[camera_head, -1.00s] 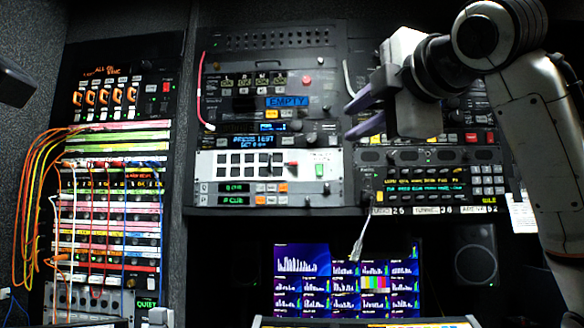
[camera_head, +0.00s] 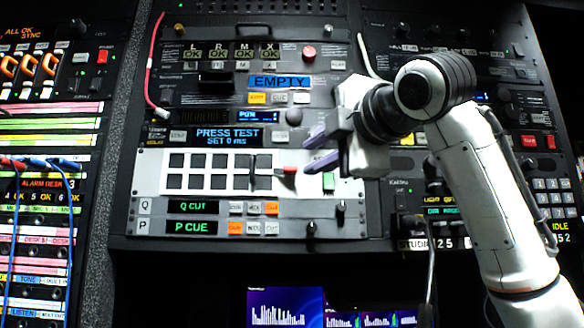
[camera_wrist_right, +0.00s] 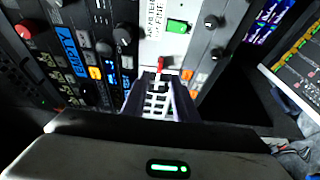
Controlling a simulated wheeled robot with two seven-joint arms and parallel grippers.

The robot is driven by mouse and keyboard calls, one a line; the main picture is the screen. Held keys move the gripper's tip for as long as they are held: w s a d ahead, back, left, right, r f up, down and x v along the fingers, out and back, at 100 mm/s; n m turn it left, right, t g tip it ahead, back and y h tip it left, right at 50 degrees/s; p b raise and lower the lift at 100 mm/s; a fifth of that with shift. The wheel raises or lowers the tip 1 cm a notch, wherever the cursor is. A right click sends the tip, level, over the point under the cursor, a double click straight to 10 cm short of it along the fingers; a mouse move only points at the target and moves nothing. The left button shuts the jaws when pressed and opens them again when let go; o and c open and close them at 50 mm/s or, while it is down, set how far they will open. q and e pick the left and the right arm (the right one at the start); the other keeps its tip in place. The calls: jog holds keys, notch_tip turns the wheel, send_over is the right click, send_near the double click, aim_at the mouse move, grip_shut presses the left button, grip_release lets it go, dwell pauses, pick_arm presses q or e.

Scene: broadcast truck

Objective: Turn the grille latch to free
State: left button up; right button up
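The white panel (camera_head: 220,155) holds rows of dark square buttons behind a grille. A small red-tipped latch (camera_head: 286,170) sticks out at the right end of the grille; it also shows in the right wrist view (camera_wrist_right: 160,64). A green button (camera_head: 328,183) is to its right. My right gripper (camera_head: 316,149) is in front of the panel, just above and right of the latch, with its two purple-grey fingers apart and nothing between them. In the right wrist view, the fingers (camera_wrist_right: 160,100) flank the view of the grille. Whether they touch anything is unclear. My left gripper is out of view.
Above the panel are a blue EMPTY label (camera_head: 281,82), a red knob (camera_head: 309,52) and a test display (camera_head: 226,137). Cue rows (camera_head: 198,207) lie below. A patch bay with blue cables (camera_head: 60,163) stands at left. Monitors (camera_head: 285,306) are below.

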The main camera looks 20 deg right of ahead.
aim_at(293, 169)
jog(key=w, duration=0.2)
jog(key=w+p, duration=0.1)
jog(key=w, duration=0.2)
jog(key=w+a+p, duration=0.1)
jog(key=w, duration=0.1)
jog(key=shift+w, duration=0.5)
jog(key=shift+c, duration=0.3)
grip_shut()
